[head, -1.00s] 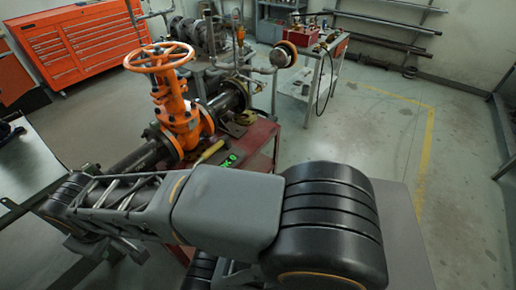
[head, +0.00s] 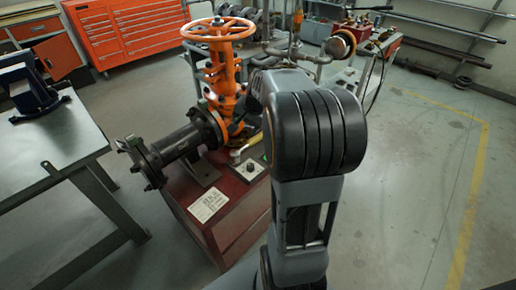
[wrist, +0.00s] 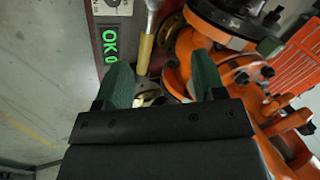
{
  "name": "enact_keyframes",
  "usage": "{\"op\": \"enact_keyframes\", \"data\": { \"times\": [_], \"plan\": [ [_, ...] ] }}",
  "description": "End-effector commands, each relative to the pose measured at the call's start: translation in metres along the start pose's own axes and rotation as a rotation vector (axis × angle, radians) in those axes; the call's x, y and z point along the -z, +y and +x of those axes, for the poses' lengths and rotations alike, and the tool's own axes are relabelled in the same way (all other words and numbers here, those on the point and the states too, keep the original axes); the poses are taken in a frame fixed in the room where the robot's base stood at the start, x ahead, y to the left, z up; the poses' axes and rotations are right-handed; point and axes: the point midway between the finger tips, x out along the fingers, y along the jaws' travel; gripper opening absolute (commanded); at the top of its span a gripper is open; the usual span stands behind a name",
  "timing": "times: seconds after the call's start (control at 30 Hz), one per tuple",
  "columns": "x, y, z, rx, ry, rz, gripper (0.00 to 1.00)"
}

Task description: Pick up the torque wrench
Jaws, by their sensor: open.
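The torque wrench (wrist: 147,45) shows in the wrist view as a silver shaft with a tan-yellow handle, upright in the picture at top centre. My gripper (wrist: 161,82) has its two green fingers apart, with the lower end of the handle between them in the picture. I cannot tell whether either finger touches it. In the head view, a short yellow piece of the wrench (head: 243,151) lies on the red stand beside the orange valve. My arm hides my gripper in that view.
The orange gate valve (head: 222,75) with its handwheel and black flanged pipe (head: 180,142) stands on the red stand (head: 235,205). A lit green OK display (wrist: 110,45) sits left of the wrench. A steel table (head: 50,150) is at left. The floor at right is clear.

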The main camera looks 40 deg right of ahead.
Motion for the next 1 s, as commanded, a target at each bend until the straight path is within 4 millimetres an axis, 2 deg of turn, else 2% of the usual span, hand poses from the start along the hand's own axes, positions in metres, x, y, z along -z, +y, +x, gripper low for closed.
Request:
{"op": "enact_keyframes", "data": {
  "times": [0.03,0.1,0.2,0.3,0.43,0.7,0.8,1.0],
  "plan": [
    [0.024,0.018,0.023,0.009,0.006,0.092,0.63],
    [0.05,0.033,0.038,0.027,0.016,0.196,0.63],
    [0.077,0.051,0.053,0.048,0.027,0.307,0.63],
    [0.093,0.064,0.065,0.061,0.034,0.374,0.63],
    [0.102,0.069,0.086,0.068,0.036,0.408,0.63],
    [0.105,0.066,0.131,0.069,0.037,0.41,0.63],
    [0.106,0.065,0.142,0.069,0.037,0.41,0.63],
    [0.106,0.064,0.152,0.069,0.039,0.41,0.63]
  ]
}}
